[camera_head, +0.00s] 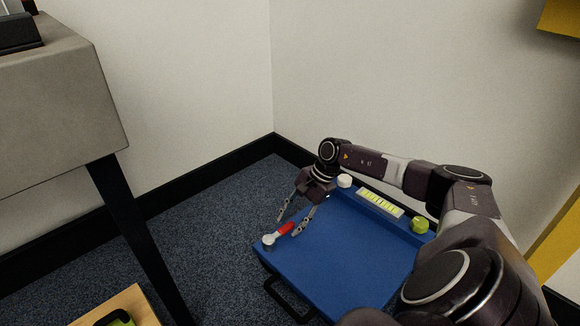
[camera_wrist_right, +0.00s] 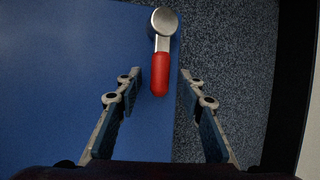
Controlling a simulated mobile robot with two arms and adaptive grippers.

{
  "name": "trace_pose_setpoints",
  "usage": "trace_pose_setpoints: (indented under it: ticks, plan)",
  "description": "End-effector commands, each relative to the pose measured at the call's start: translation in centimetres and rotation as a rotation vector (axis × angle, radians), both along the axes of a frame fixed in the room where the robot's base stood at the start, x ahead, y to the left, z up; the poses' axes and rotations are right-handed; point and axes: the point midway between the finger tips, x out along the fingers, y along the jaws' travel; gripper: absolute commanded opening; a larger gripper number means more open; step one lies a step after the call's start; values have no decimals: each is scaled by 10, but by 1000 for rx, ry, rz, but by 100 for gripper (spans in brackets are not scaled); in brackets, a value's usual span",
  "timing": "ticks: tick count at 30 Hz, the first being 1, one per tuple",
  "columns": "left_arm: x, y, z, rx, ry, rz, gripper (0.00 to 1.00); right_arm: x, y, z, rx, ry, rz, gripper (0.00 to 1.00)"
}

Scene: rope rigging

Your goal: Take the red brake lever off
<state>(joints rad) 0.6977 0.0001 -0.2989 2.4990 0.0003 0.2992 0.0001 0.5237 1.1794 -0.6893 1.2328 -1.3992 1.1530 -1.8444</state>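The red brake lever (camera_head: 284,229) sits near the left corner of a blue flat-topped unit (camera_head: 340,262). Its red handle joins a short metal arm and a round silver hub (camera_head: 268,240). In the right wrist view the red handle (camera_wrist_right: 159,75) points toward me, with the silver hub (camera_wrist_right: 164,21) beyond it. My right gripper (camera_head: 297,226) is open and empty; in the wrist view its fingers (camera_wrist_right: 160,80) stand apart on either side of the handle's near end. I see no contact with the handle. My left gripper is not in view.
A white knob (camera_head: 345,181), a label strip with yellow-green marks (camera_head: 380,203) and a green knob (camera_head: 420,225) line the unit's back edge. A black handle (camera_head: 285,300) is on its front. A grey table (camera_head: 60,110) stands left; walls close off the back.

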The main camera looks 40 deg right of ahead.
Motion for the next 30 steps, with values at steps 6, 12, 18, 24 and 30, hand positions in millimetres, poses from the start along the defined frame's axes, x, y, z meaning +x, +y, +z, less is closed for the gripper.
trace_pose_setpoints:
  ticks: [6, 12, 18, 24, 30]
  plan:
    - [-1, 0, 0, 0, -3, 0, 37, -11, -19, 41, -6, -2, 0, 36]
    - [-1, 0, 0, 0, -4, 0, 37, -20, -33, 76, -3, -1, 0, 36]
    - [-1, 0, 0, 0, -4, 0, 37, -25, -41, 94, -2, 0, 0, 36]
    - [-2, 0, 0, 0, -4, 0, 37, -26, -42, 98, -1, 1, 1, 36]
    - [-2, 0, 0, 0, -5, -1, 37, -26, -42, 98, -1, 1, 1, 36]
